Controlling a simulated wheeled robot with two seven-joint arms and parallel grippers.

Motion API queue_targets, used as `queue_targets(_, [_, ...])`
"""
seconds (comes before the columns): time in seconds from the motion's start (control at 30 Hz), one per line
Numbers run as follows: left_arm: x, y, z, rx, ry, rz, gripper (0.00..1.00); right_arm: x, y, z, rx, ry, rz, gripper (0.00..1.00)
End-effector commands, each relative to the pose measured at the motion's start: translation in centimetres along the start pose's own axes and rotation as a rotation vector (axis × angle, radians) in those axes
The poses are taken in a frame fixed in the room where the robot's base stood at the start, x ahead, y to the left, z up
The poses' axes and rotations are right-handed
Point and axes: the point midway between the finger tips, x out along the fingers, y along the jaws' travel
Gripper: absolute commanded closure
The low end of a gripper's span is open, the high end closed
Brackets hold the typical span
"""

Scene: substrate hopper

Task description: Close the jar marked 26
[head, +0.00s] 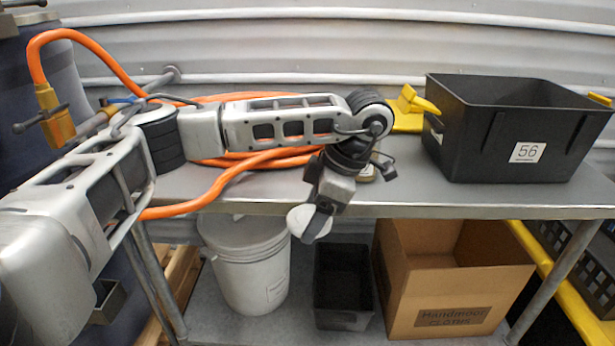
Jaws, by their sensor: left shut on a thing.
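My left arm reaches in from the left over the metal bench, and its gripper (312,222) points down at the bench's front edge. It is shut on a white, rounded thing (300,219), which looks like a lid, held tilted in front of the edge. A small container (368,173) stands on the bench just behind my wrist. It is mostly hidden, so I cannot tell whether it is a jar or read any number on it. No mark 26 is readable. My right gripper is out of view.
A black bin marked 56 (480,148) stands at the bench's right, beside a yellow object (409,110). An orange hose (215,190) lies along the left. Below are a lidded white bucket (248,270), a small black bin (342,318) and a cardboard box (455,285).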

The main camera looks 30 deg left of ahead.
Motion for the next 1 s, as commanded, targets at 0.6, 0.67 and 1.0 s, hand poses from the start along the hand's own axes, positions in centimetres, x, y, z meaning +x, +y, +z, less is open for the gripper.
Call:
queue_targets(0.6, [3.0,-8.3,4.8,1.774,-0.007,0.740,0.52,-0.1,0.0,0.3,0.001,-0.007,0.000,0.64])
queue_targets(0.67, [2.9,-8.7,4.9,1.846,-0.006,0.770,0.52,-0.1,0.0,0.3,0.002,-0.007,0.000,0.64])
queue_targets(1.0, [2.7,-9.1,4.9,1.945,-0.003,0.810,0.52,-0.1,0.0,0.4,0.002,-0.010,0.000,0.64])
